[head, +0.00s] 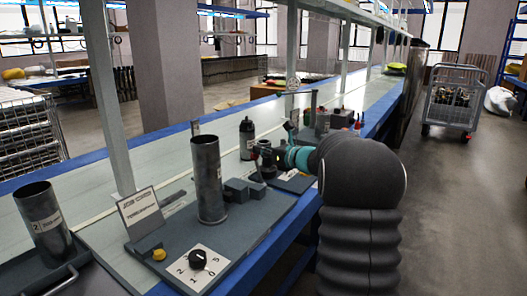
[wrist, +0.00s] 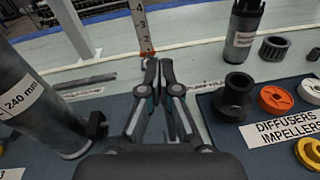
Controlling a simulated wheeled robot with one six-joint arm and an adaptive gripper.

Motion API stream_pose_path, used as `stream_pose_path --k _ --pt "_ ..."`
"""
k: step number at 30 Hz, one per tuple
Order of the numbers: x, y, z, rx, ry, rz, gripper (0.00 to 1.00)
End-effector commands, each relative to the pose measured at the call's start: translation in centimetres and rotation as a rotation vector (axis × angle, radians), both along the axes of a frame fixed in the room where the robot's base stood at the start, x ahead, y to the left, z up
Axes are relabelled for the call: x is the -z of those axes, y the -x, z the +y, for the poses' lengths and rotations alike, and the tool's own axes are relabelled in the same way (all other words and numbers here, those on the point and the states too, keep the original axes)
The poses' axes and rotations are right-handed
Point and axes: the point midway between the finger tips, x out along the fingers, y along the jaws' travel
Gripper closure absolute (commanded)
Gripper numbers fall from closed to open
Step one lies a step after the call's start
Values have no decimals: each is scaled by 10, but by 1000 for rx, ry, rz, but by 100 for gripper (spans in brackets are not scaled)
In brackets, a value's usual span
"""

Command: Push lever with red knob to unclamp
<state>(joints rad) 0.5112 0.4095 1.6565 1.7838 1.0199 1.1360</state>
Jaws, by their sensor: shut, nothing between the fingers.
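My gripper (wrist: 158,68) is shut and empty, its two fingers together in the middle of the wrist view. It points toward an upright scale (wrist: 144,30) with a small reddish spot at its foot. A dark grey tube (wrist: 30,100) marked 240 mm stands left of the gripper. It is also upright on the dark station board in the head view (head: 208,180). A black clamp-like part (wrist: 97,128) is beside the tube's base. I cannot make out a lever with a red knob for certain. In the head view my arm hides part of the area around the gripper.
A tray (wrist: 215,125) labelled diffusers and impellers holds a black flanged part (wrist: 236,95) and orange and white rings. A black dial (head: 198,259) and another tube (head: 44,218) are at the front left. Small red items (head: 357,126) stand farther along the bench.

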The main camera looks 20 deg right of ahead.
Motion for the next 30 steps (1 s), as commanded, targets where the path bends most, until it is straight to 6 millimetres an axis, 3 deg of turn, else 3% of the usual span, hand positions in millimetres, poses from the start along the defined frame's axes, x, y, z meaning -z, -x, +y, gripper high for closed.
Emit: stream_pose_path --k 20,27,30 --pt "-3 2 1 -2 1 -1 100" --pt "-19 22 -5 -14 1 -1 100" --pt "-40 29 -6 -16 4 -5 100"
